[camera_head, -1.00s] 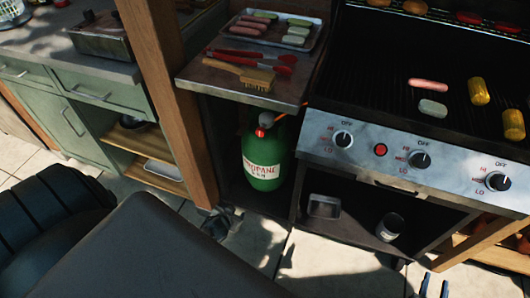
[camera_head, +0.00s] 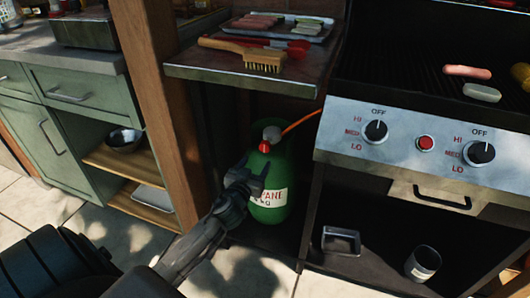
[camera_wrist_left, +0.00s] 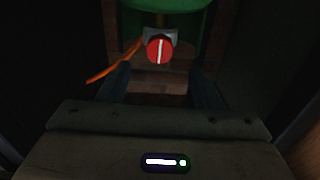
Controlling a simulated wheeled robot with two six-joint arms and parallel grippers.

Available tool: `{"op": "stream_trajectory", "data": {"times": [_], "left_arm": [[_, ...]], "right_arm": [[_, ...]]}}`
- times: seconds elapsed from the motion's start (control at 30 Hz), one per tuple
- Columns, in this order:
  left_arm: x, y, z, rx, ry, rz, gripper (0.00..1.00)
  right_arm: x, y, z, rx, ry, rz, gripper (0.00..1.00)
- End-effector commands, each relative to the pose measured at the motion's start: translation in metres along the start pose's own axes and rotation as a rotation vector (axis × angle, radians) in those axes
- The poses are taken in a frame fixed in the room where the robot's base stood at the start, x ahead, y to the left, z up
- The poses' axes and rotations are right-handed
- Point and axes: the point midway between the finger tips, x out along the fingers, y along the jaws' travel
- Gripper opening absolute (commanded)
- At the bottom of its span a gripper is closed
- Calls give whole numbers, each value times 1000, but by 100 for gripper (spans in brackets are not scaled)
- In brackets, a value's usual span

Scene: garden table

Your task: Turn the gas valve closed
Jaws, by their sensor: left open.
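The green propane tank (camera_head: 285,165) stands in the open bay under the side shelf. Its red valve knob (camera_head: 265,147) faces forward at the top, beside a grey regulator (camera_head: 272,133) with an orange hose (camera_head: 302,122). My left gripper (camera_head: 250,178) is open in front of the tank, a little below and left of the knob, and hides part of the label. In the left wrist view the red knob (camera_wrist_left: 160,49) shows a white upright stripe, ahead of my left gripper (camera_wrist_left: 160,82), apart from the fingers. My right gripper is not in view.
The side shelf (camera_head: 200,72) overhangs the tank, with a brush (camera_head: 245,52) on it. A wooden post (camera_head: 160,110) bounds the bay on the left. The grill's control panel (camera_head: 400,145) is on the right, above a metal tin (camera_head: 341,241) and a can (camera_head: 422,262).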

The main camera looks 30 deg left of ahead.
Motion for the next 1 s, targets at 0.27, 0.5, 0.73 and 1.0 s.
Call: {"op": "stream_trajectory", "data": {"times": [0.27,0.5,0.73,1.0], "left_arm": [[53,0,-1,-1,-1,-2,58],[84,0,0,0,-1,-1,58],[93,0,0,-1,-2,0,58],[93,0,1,0,-2,0,43]], "right_arm": [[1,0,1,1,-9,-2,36],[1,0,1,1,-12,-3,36],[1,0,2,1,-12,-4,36],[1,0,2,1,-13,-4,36]]}}
